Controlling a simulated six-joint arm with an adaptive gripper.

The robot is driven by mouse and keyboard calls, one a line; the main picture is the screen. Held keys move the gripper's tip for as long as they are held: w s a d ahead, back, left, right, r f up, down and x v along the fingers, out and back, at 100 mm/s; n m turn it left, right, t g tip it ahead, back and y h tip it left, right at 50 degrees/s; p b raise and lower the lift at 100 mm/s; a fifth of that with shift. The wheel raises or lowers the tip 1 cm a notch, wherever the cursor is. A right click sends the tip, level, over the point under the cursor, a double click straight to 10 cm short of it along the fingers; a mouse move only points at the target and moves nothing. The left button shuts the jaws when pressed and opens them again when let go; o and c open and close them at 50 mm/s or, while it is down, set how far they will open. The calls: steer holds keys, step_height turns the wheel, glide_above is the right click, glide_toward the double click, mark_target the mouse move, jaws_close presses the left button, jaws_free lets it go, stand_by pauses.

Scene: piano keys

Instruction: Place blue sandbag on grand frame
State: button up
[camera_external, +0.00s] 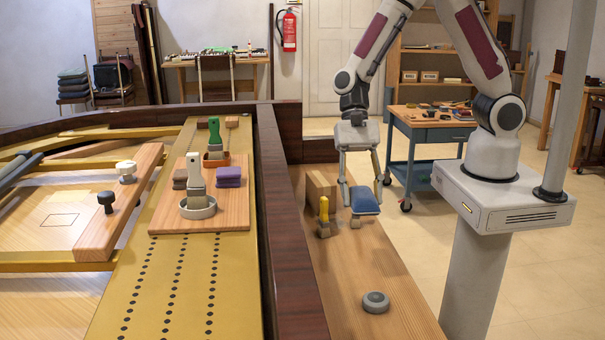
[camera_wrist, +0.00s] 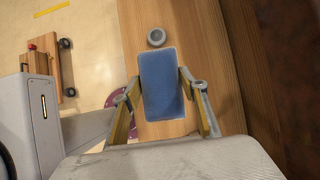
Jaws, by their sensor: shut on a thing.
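The blue sandbag (camera_external: 365,201) is gripped between the fingers of my gripper (camera_external: 362,190), above the wooden ledge on the right of the dark piano rim. In the wrist view the sandbag (camera_wrist: 160,85) lies lengthwise between the two fingertips of my gripper (camera_wrist: 160,84), which press its long sides. The grand frame (camera_external: 150,290) is the gold plate with rows of dark holes, left of the rim. My gripper is to the right of the frame, across the rim. Its near part is bare.
A wooden board (camera_external: 235,218) on the frame carries a scraper in a round dish, purple pads and a green-handled brush. The dark rim (camera_external: 292,240) stands between. On the ledge are a grey puck (camera_external: 376,302), a yellow-handled tool (camera_external: 323,212) and a wooden block (camera_external: 318,184).

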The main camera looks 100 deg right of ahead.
steer(key=shift+r, duration=0.95)
steer(key=shift+f, duration=9.05)
steer(key=shift+d+r, duration=0.2)
steer(key=shift+r, duration=0.05)
steer(key=shift+w+d+r, duration=0.15)
steer(key=shift+w+r, duration=0.4)
steer(key=shift+r, duration=0.05)
step_height(320, 180, up, 9)
steer(key=d, duration=0.1)
steer(key=shift+w+d+f, duration=0.15)
steer(key=shift+w+f, duration=0.05)
steer(key=shift+w, duration=0.25)
